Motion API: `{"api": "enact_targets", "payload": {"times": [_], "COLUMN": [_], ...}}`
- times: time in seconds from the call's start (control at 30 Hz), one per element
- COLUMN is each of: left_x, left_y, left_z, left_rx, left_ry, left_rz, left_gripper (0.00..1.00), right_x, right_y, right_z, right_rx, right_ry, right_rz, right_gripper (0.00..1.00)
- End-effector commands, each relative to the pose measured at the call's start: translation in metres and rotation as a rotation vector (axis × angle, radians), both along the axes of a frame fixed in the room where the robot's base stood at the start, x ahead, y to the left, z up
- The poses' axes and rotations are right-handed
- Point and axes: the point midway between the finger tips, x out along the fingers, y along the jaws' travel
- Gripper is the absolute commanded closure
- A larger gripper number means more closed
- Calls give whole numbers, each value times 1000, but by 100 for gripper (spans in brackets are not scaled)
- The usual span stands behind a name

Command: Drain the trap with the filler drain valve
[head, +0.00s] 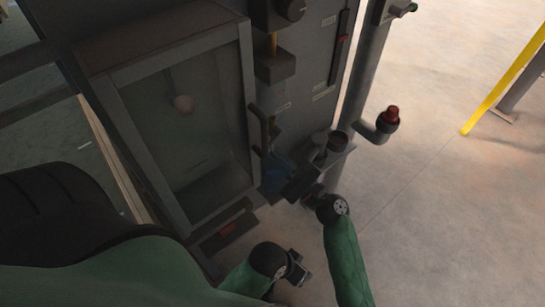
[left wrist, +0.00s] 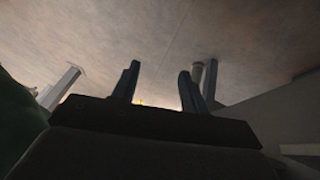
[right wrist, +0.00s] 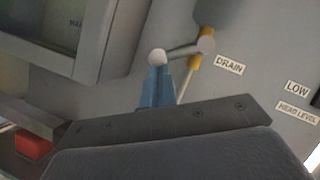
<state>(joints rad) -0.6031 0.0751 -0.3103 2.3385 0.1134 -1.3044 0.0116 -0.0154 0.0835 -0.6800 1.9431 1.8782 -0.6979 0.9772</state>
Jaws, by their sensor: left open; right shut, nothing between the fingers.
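The drain valve shows in the right wrist view as a short grey lever (right wrist: 181,51) with a pale ball knob (right wrist: 157,57) at its left end. Its other end meets a rounded hub (right wrist: 206,46) by a yellow collar, left of the DRAIN label (right wrist: 229,65). My right gripper (right wrist: 158,72) is shut and empty, its blue fingertips just below the knob; I cannot tell whether they touch it. In the head view my right gripper (head: 276,168) is low at the cabinet front, and the valve is hard to make out there. My left gripper (head: 301,264) is open and empty, away from the cabinet.
A large framed window (head: 190,120) fills the cabinet's left part. A grey post (head: 365,70) with a red-capped fitting (head: 391,115) stands right of the cabinet. LOW (right wrist: 297,88) and HEAD LEVEL (right wrist: 298,113) labels lie right of the valve. Open floor (head: 440,220) extends to the right.

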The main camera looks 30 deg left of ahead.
Motion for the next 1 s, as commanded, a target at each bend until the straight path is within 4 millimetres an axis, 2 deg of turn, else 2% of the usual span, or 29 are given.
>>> {"api": "enact_targets", "payload": {"times": [0.13, 0.5, 0.7, 1.0], "left_x": [-1, -3, -4, -5], "left_y": [-1, 11, 20, 21], "left_z": [-1, 19, 20, 24], "left_rx": [0, 28, 46, 48], "left_ry": [10, 28, 46, 49], "left_rz": [1, 7, 15, 16], "left_gripper": [56, 56, 56, 56], "right_x": [-8, -19, -21, -22], "right_y": [3, 7, 8, 9], "right_z": [7, 21, 26, 27], "right_rx": [55, 158, 190, 205], "right_ry": [126, 377, 452, 493], "right_rz": [0, -1, -1, 0], "right_gripper": [100, 100, 100, 100]}}
